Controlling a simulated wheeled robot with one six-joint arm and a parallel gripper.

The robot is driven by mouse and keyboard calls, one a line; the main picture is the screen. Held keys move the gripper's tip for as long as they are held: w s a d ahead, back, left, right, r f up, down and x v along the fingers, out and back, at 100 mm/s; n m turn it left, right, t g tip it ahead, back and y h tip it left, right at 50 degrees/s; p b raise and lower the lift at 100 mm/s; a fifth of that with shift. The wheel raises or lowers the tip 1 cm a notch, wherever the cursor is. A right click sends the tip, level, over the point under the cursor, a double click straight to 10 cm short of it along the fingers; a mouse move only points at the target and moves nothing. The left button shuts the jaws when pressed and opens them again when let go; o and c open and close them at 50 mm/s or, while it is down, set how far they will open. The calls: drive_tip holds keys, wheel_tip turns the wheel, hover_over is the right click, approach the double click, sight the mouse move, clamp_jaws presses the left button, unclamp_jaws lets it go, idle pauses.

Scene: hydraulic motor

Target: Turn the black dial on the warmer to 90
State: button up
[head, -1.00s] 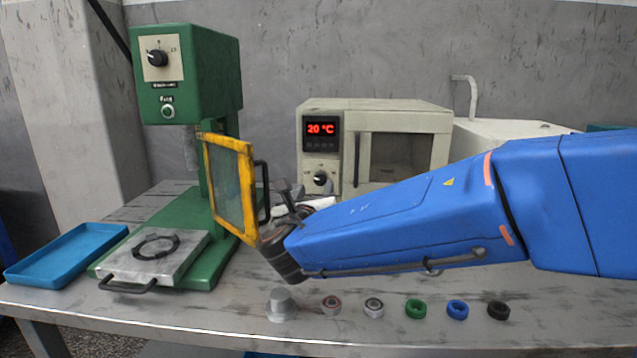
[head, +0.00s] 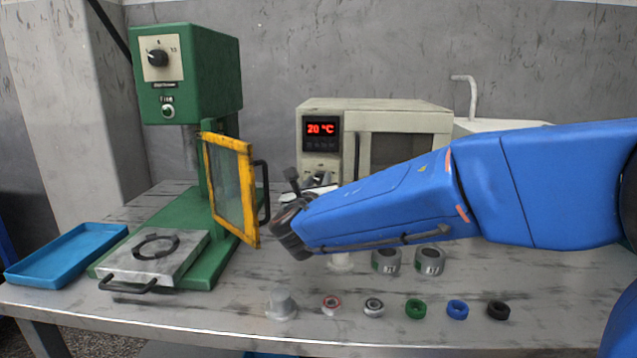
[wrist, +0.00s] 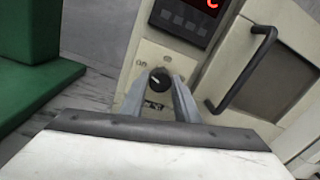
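The warmer (head: 405,118) is a cream box at the back of the table, with a red display (head: 321,129) reading 20 °C. Its black dial (wrist: 159,79) shows in the wrist view, below the display, with a light pointer line. In the head view my arm hides the dial. My gripper (wrist: 159,96) is open, with its two grey fingers pointing at the dial, one toward each side. The dial appears between the fingertips; I cannot tell whether they touch it.
A green press (head: 190,75) with a yellow-framed guard (head: 232,190) stands left of my gripper. A blue tray (head: 65,255) lies far left. Two metal cylinders (head: 430,261) stand below my arm, and several small rings line the table's front. The warmer's door handle (wrist: 245,70) is right of the dial.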

drive_tip(key=shift+m, duration=0.3)
drive_tip(key=m, duration=0.2)
drive_tip(key=shift+d+m, duration=0.1)
drive_tip(key=shift+m, duration=0.3)
drive_tip(key=m, duration=0.3)
drive_tip(key=shift+m, duration=0.3)
drive_tip(key=m, duration=0.3)
drive_tip(key=shift+d+g, duration=0.1)
drive_tip(key=shift+g, duration=0.2)
drive_tip(key=m, duration=0.4)
drive_tip(key=shift+y, duration=0.3)
drive_tip(key=m, duration=0.6)
drive_tip(key=shift+d+f+m+y, duration=0.15)
drive_tip(key=shift+m+y, duration=0.15)
drive_tip(key=shift+m, duration=0.1)
drive_tip(key=m, duration=0.5)
drive_tip(key=shift+f+m, duration=0.1)
drive_tip(key=shift+m, duration=0.2)
drive_tip(key=shift+m+y, duration=0.3)
drive_tip(key=shift+y, duration=0.1)
